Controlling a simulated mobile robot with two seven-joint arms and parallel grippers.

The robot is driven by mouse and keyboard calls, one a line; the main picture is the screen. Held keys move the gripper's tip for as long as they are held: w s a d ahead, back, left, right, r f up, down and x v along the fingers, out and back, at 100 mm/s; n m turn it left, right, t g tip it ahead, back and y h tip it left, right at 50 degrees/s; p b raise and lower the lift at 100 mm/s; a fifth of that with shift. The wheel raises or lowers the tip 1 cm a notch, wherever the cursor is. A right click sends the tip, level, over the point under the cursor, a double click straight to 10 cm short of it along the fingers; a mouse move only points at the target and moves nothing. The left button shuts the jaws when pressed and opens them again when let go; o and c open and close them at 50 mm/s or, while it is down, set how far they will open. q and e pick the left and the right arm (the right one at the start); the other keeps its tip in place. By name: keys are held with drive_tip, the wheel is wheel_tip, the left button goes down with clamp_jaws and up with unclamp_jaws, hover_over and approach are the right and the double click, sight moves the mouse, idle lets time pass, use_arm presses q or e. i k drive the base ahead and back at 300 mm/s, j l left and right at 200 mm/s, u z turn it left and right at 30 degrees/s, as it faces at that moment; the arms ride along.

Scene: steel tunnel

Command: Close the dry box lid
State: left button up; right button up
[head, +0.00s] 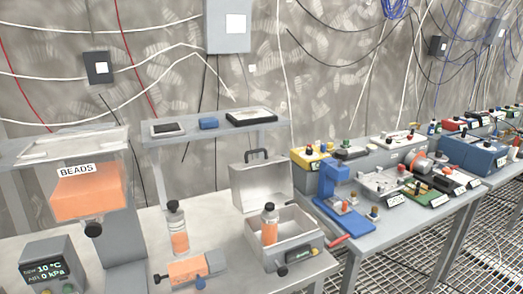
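The dry box (315,248) is a light grey metal case on the bench, a little right of the picture's middle at the bottom. Its lid (255,187) stands open and upright at the back, with a dark handle (257,154) on its top edge. A clear bottle with orange contents (270,229) and a dark cap stands upright in the box and rises above its rim. A small dark display (300,255) is on the box's front. Neither of my grippers is in view.
A second orange-filled bottle (178,230) stands left of the box. A bead hopper (88,195) is at the left. A blue press (338,195) and a red-handled tool (338,242) are close on the right.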

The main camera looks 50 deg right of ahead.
sight(255, 183)
drive_tip(key=k+l, duration=0.2)
drive_tip(key=l, duration=0.25)
drive_tip(key=k+l+u, duration=0.1)
drive_tip(key=l, duration=0.3)
drive_tip(key=k+l, duration=0.25)
drive_tip(key=l, duration=0.15)
drive_tip(key=k+l, duration=0.2)
drive_tip(key=l, duration=0.25)
drive_tip(key=u, duration=0.05)
